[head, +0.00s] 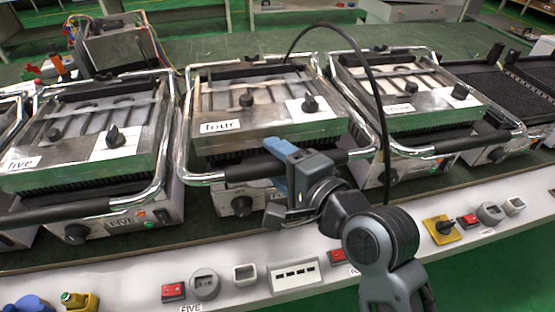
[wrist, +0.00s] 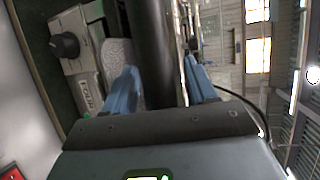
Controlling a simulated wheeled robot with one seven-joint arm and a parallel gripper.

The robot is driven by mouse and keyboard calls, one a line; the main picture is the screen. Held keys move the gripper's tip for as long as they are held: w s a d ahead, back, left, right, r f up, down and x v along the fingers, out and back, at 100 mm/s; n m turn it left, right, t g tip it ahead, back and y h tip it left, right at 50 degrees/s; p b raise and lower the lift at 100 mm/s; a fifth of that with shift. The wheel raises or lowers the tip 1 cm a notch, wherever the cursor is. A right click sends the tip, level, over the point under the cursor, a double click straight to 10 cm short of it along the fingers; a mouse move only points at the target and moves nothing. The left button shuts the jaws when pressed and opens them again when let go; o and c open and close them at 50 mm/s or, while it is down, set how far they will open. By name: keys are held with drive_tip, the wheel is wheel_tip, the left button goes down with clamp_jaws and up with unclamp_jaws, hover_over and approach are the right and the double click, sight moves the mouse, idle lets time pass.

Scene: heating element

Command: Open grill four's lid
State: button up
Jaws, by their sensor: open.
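Grill four's lid (head: 272,124) carries a "four" label and is down over its base, like the lids beside it. Its chrome side arms run forward to a black handle bar (head: 240,174) across the front. My gripper (head: 283,150) is at the middle of this bar. In the wrist view my gripper (wrist: 162,85) has its blue fingers apart, one on each side of the black handle bar (wrist: 155,45). I cannot tell whether either finger touches the bar. Grill four's base front, with a knob (wrist: 65,45), shows at left there.
Grill five (head: 85,140) stands close on the left and another lidded grill (head: 410,105) close on the right, their handles near grill four's. A front panel with red switches (head: 173,291) runs below. Open grills with bare ribbed plates (head: 490,85) lie farther right.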

drive_tip(key=shift+w+a, duration=0.15)
drive_tip(key=shift+a, duration=0.05)
clamp_jaws()
idle(0.5)
